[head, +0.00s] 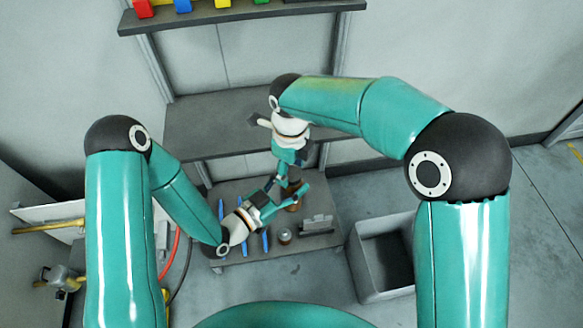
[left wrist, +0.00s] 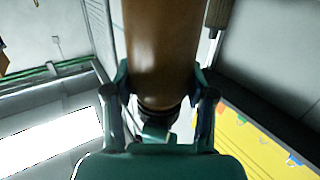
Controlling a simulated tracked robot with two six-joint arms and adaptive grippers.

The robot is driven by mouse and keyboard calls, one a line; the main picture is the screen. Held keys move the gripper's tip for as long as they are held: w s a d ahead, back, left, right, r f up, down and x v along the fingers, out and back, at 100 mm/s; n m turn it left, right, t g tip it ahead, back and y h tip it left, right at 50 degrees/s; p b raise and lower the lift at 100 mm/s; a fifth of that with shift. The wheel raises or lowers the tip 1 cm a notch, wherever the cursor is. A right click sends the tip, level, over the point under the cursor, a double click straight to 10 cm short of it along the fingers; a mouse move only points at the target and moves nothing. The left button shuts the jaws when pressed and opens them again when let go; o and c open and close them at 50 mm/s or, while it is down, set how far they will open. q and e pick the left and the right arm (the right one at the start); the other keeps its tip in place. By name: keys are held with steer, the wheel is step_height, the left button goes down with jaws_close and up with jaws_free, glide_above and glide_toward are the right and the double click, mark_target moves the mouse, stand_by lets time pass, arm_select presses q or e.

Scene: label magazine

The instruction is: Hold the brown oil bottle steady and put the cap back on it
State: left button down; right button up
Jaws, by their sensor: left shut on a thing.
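The brown oil bottle (head: 293,204) stands over the low grey table in the head view, mostly covered by my grippers. In the left wrist view the brown bottle (left wrist: 160,45) fills the top middle, between the two fingers. My left gripper (head: 288,189) is shut on its side; it also shows in the left wrist view (left wrist: 160,85). My right gripper (head: 291,172) points down from above, close over the bottle. Its fingertips are too small and covered to tell open from shut. I cannot make out the cap or the bottle's mouth.
The low table (head: 235,262) holds several blue tools (head: 266,241), a small round can (head: 285,236) and a grey block-like holder (head: 317,224). An open grey bin (head: 370,292) stands on the floor at right. A grey shelf (head: 200,125) is behind.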

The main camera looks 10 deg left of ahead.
steer(key=shift+o, duration=0.7)
steer(key=shift+s, duration=0.1)
steer(key=shift+r, duration=2.2)
steer(key=shift+c, duration=0.5)
